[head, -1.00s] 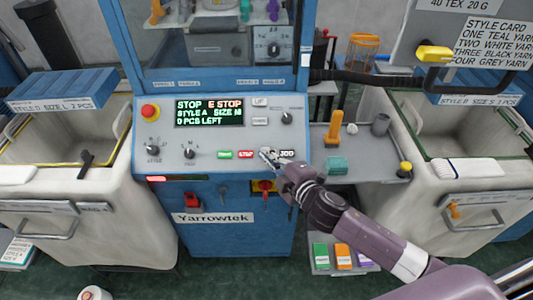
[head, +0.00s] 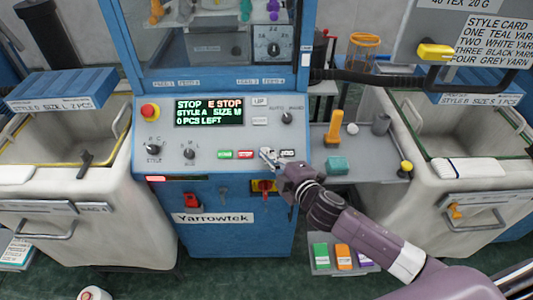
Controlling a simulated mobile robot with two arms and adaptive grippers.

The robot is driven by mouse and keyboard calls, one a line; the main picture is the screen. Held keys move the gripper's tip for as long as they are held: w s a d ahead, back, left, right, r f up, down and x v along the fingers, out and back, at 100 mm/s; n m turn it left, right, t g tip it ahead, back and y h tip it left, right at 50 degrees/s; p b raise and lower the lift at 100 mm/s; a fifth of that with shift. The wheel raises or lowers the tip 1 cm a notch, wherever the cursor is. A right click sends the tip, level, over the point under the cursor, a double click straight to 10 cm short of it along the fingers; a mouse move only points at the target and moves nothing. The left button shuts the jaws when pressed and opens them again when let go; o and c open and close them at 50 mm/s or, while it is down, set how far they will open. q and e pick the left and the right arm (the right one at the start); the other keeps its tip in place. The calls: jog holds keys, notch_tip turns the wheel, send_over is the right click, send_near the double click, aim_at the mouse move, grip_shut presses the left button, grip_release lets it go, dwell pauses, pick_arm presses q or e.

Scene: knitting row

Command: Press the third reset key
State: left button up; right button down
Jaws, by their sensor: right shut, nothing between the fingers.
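The blue knitting machine's control panel (head: 213,139) faces me. Its display (head: 208,112) reads STOP, E STOP, STYLE A, SIZE M, 0 PCS LEFT. Along the lower edge is a row of keys: a green key (head: 225,155), a red STOP key (head: 246,154), and a black key (head: 287,153) at the right. My left gripper is not in view.
A red emergency button (head: 150,111) sits on the panel's left. Selector knobs (head: 153,149) and a red-yellow switch (head: 264,186) are nearby.

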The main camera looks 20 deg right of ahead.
jog(key=shift+w+f, duration=0.2)
dwell(0.3)
dwell(0.3)
jog(key=shift+s+a+r+p, duration=0.1)
jog(key=shift+s+r+p, duration=0.4)
jog(key=shift+r+p, duration=0.1)
jog(key=shift+s+a+r+p, duration=0.1)
jog(key=shift+s+r+p, duration=0.2)
jog(key=shift+r+p, duration=0.25)
jog(key=s+r+p, duration=0.2)
jog(key=r, duration=0.1)
jog(key=shift+s+a+p, duration=0.2)
jog(key=shift+a+p, duration=0.15)
jog(key=shift+p, duration=0.05)
jog(key=shift+f, duration=0.1)
